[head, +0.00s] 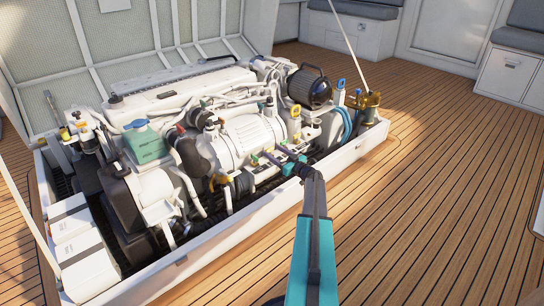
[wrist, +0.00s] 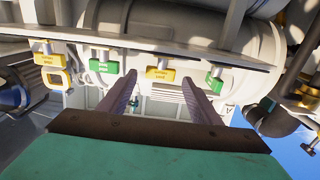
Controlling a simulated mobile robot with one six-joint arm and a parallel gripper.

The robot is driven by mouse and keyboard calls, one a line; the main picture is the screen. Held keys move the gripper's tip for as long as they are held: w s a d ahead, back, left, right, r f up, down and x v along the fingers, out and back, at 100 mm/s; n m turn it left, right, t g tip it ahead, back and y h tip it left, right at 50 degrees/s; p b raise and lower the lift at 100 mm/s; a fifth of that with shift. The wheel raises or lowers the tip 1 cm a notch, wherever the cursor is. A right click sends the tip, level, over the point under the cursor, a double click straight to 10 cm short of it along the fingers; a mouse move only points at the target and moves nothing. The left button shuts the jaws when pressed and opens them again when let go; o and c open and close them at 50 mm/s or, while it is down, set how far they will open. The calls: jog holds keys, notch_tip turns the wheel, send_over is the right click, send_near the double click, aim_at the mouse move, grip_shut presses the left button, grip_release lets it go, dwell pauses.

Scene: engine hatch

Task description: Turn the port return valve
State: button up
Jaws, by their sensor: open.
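A row of valve handles, yellow and green in turn, hangs along a pale rail in the wrist view: a yellow one at far left (wrist: 47,55), a green one (wrist: 103,66), another yellow one (wrist: 160,74) and a green one at right (wrist: 214,79). Their lettering is too small to read surely, so I cannot tell which is the port return valve. My gripper (wrist: 157,86) is open and empty. Its fingers point at the second yellow handle, which shows between the fingertips; contact cannot be told. In the head view my gripper (head: 268,154) is at the engine's near side.
The white engine (head: 180,93) sits in an open hatch with a raised white rim (head: 240,225). Hoses and pipes crowd around the valves. A dark-capped pipe (wrist: 268,118) lies right of my fingers. The wooden deck (head: 430,200) to the right is clear.

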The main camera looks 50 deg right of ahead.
jog(key=shift+w, duration=0.7)
jog(key=c, duration=1)
jog(key=shift+c, duration=0.2)
jog(key=p, duration=0.1)
jog(key=n+y+p, duration=0.1)
jog(key=p, duration=0.1)
jog(key=shift+w+d+r+y, duration=0.1)
jog(key=shift+d+r+y, duration=0.1)
jog(key=shift+d+y, duration=0.1)
jog(key=shift+d+f+n+y+p, duration=0.15)
jog(key=shift+n+y+p, duration=0.85)
jog(key=shift+p, duration=0.9)
jog(key=shift+f+y+b, duration=0.15)
jog(key=shift+y+b, duration=0.35)
jog(key=shift+b, duration=0.35)
jog(key=y+b, duration=0.1)
jog(key=b, duration=0.2)
jog(key=n+y+b, duration=0.1)
jog(key=b, duration=0.2)
jog(key=shift+s+a+g, duration=0.2)
jog(key=shift+g, duration=0.2)
